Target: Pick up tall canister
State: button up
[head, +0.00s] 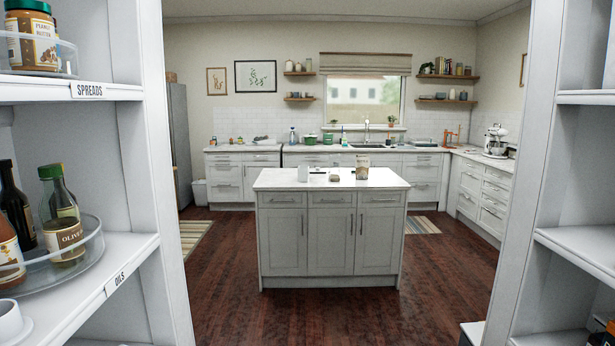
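I cannot single out a tall canister for certain. A tan and white upright container (362,168) stands on the white top of the kitchen island (290,182), right of its middle; it is too small to tell whether it is a canister or a bag. Several small pale jars or canisters (298,67) stand on the upper wall shelf left of the window, far off. My gripper is not in view.
Pantry shelves (120,265) flank the view at left and right. The left ones hold a peanut butter jar (32,36) and an olive oil bottle (62,215) on a clear turntable (85,262). A white item (303,173) is on the island. Wood floor (225,265) surrounds it.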

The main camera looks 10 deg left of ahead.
aim_at(334, 159)
jog(key=u, duration=0.65)
jog(key=i, duration=3.75)
